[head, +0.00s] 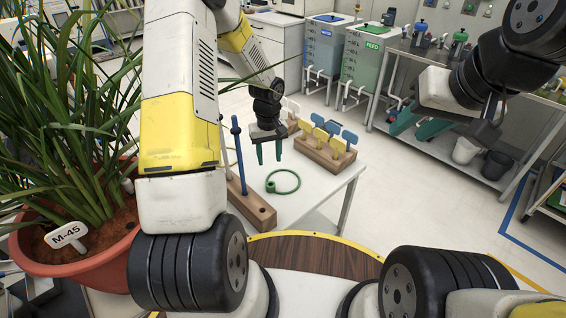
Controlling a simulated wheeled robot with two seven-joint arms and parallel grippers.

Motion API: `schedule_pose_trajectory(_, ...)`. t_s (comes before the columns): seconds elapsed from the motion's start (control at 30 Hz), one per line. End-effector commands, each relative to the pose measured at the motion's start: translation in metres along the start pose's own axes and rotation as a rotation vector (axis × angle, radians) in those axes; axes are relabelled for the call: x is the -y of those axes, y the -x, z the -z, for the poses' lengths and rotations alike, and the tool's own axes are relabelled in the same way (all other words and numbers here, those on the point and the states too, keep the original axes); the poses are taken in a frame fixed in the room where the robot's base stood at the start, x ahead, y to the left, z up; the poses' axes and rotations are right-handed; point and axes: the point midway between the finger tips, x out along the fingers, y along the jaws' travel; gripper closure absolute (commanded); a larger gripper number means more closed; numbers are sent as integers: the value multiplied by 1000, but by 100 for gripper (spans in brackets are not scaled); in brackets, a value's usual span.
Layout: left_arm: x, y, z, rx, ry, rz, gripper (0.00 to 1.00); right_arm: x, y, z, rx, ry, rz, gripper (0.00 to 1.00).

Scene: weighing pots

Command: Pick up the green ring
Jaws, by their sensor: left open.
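The green ring (296,175) lies flat on the white table (318,185), with a small green knob on its left side. My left gripper (269,154) points down above the table, just behind the ring in the picture. Its two teal fingers are apart with nothing visible between them, and it does not touch the ring. My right gripper (419,125) is at the upper right, away from this table. Its teal fingers show partly, and I cannot tell how far apart they are.
A wooden block (252,207) with an upright blue peg (238,152) stands left of the ring. A wooden rack (325,153) with yellow, blue and white tags stands behind. A potted plant (80,265) fills the left. Table surface right of the ring is clear.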

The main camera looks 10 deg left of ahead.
Motion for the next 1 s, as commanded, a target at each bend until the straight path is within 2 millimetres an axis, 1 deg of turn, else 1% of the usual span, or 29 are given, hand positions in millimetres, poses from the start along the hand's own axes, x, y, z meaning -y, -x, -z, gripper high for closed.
schedule_pose_trajectory(0.03, -2, -17, -1, 17, 11, 4, 55, 0, 0, 0, 0, 0, 0, 64)
schedule_pose_trajectory(0.1, -3, -33, -2, 31, 27, 7, 55, 0, 0, 0, 0, 0, 0, 64)
schedule_pose_trajectory(0.53, -6, -85, -6, 44, 42, 10, 55, 0, 0, 0, 0, 0, 0, 64)
schedule_pose_trajectory(0.7, -8, -110, -10, 44, 42, 10, 55, 0, 0, 0, 0, 0, 0, 64)
schedule_pose_trajectory(0.83, -8, -123, -10, 41, 42, 9, 55, 0, 0, 0, 0, 0, 0, 64)
schedule_pose_trajectory(1.0, -8, -125, -10, 40, 43, 9, 55, 0, 0, 0, 0, 0, 0, 64)
